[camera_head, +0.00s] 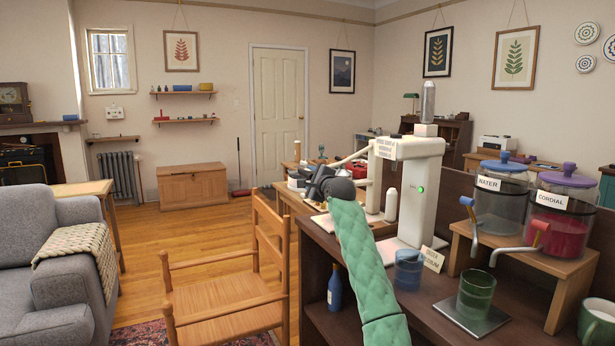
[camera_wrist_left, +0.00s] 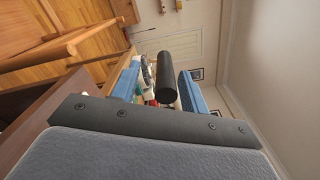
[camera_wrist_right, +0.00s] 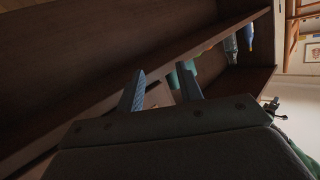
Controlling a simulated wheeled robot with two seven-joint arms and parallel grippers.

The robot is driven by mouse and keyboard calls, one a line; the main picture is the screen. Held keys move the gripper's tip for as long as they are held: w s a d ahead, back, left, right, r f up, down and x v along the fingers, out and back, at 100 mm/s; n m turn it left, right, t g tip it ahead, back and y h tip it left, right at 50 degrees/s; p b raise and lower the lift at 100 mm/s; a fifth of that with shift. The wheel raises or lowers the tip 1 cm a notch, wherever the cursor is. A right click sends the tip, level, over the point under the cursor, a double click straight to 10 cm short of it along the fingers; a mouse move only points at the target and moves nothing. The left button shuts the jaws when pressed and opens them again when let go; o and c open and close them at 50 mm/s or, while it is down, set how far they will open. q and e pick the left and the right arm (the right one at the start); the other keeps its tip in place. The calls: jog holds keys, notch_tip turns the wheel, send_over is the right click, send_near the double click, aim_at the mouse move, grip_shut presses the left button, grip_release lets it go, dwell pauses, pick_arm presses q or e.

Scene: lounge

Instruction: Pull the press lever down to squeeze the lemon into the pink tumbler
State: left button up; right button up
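The white press (camera_head: 420,195) stands on the dark counter, with a green light on its column and a sign on its head. My left arm reaches up in front of it. My left gripper (camera_head: 322,180) is beside the press, its fingers hard to make out in the head view. In the left wrist view, a black cylindrical handle (camera_wrist_left: 165,75), apparently the lever's, shows between the open blue fingers (camera_wrist_left: 157,88), with gaps on both sides. No lemon or pink tumbler can be made out. My right gripper (camera_wrist_right: 162,90) is open and empty, outside the head view.
A blue tumbler (camera_head: 408,270) and a green tumbler (camera_head: 475,295) stand right of my left arm. Water (camera_head: 500,205) and cordial (camera_head: 560,215) dispensers stand on a wooden riser (camera_head: 525,261). A wooden chair (camera_head: 230,290) is left of the counter.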

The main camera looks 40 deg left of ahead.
pick_arm(q)
jog(key=shift+w+d+f, duration=0.1)
jog(key=shift+w, duration=0.05)
jog(key=shift+s+d+f, duration=0.1)
jog(key=shift+s+d, duration=0.1)
jog(key=shift+d, duration=0.25)
jog(key=v, duration=0.6)
jog(key=shift+s+d+r, duration=0.2)
jog(key=shift+d, duration=0.15)
pick_arm(e)
jog(key=shift+w+r+t, duration=0.15)
jog(key=shift+r+t, duration=0.15)
jog(key=shift+r, duration=0.4)
jog(key=shift+w, duration=0.1)
